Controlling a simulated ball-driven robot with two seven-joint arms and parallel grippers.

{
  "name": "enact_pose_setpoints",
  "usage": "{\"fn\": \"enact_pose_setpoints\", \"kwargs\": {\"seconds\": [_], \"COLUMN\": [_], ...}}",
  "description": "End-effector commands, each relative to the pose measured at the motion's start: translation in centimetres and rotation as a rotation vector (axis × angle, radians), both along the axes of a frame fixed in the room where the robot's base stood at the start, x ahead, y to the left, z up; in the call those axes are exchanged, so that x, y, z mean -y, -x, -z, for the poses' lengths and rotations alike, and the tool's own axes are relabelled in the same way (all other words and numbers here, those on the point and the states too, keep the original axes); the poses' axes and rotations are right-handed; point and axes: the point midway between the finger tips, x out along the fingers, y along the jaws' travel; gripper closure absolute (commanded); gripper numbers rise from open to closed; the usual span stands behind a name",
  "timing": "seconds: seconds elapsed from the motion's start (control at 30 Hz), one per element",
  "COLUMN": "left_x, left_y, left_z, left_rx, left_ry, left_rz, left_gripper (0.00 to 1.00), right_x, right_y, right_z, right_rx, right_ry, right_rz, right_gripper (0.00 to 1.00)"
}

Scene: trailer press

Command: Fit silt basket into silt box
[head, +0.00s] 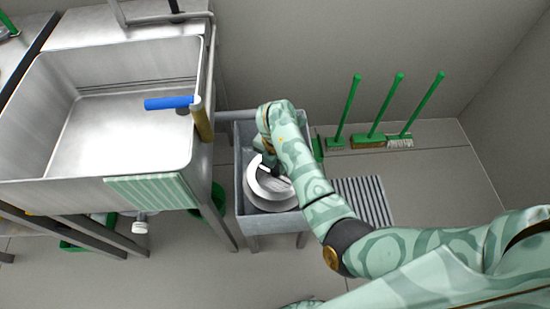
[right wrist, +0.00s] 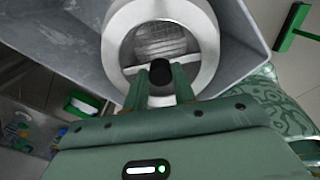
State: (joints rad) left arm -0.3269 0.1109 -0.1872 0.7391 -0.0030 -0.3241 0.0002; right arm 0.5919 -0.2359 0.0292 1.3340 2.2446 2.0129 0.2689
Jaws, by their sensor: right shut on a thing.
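The silt basket (head: 268,192) is a pale metal round bucket with a thick rim. It is at the mouth of the grey silt box (head: 272,223), inside its outline in the head view; how deep it sits I cannot tell. My right gripper (head: 268,162) is above the basket, partly hidden by my forearm. In the right wrist view its fingers (right wrist: 161,80) are shut on a dark grip at the near side of the basket (right wrist: 204,50). The box wall (right wrist: 75,45) shows around the basket there. My left gripper is not in view.
Green-handled brushes (head: 375,115) lean at the back wall. A striped floor grate (head: 365,200) lies right of the box.

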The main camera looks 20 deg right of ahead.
Motion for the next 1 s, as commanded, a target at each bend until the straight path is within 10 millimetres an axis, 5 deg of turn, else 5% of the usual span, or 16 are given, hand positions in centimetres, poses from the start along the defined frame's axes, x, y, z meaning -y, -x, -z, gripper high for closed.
{"fn": "enact_pose_setpoints", "kwargs": {"seconds": [0.33, 0.87, 0.9, 0.97, 1.0], "left_x": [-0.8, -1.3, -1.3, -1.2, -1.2], "left_y": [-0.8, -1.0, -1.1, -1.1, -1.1], "left_z": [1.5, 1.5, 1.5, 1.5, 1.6], "left_rx": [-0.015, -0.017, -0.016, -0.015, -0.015], "left_ry": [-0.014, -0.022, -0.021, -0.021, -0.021], "left_rz": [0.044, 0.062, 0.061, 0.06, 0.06], "left_gripper": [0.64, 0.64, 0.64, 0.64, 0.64], "right_x": [0.0, 0.0, 0.0, 0.0, 0.0], "right_y": [0.0, 0.0, 0.0, 0.0, 0.0], "right_z": [3.4, 4.0, 4.0, 4.0, 4.0], "right_rx": [-0.002, 0.001, 0.001, 0.001, 0.001], "right_ry": [0.0, 0.001, 0.001, 0.001, 0.001], "right_rz": [0.001, 0.0, 0.0, 0.0, 0.0], "right_gripper": [1.0, 1.0, 0.65, 0.49, 0.48]}}
